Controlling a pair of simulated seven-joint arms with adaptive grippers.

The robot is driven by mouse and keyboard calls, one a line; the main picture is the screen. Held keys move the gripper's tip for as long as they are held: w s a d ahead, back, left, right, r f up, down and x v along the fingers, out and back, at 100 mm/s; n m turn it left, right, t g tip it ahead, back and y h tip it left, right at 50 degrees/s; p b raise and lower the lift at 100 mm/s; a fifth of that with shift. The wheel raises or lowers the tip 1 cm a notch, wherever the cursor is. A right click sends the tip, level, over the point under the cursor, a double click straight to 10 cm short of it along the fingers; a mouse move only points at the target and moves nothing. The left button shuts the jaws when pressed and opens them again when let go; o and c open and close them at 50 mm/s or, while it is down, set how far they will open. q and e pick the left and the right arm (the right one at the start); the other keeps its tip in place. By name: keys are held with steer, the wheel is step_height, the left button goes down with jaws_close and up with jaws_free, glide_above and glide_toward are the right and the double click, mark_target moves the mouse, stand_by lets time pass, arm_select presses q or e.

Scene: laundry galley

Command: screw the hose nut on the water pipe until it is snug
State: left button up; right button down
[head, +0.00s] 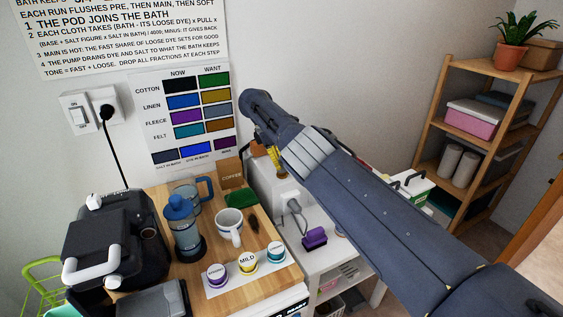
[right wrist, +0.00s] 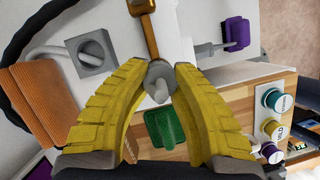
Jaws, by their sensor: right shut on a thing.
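In the right wrist view the two yellow fingers of my right gripper (right wrist: 160,82) are closed on a small grey nut (right wrist: 157,72). The nut sits at the end of the copper-coloured water pipe (right wrist: 145,28), which comes in from the top of that view. I cannot tell how far the nut is on the thread. In the head view the yellow fingertips of my right gripper (head: 276,160) show below my wrist, by the white box; the nut and pipe are largely hidden there. My left gripper is not in view.
A wooden counter (head: 262,272) holds a French press (head: 183,230), a white mug (head: 229,224) and several labelled pods. A purple brush (head: 314,238) lies on the white surface. A grey socket block (right wrist: 92,50) is close by.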

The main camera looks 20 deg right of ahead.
steer(key=c, duration=1.1)
jaws_free()
steer(key=shift+c, duration=0.4)
steer(key=shift+r, duration=3.05)
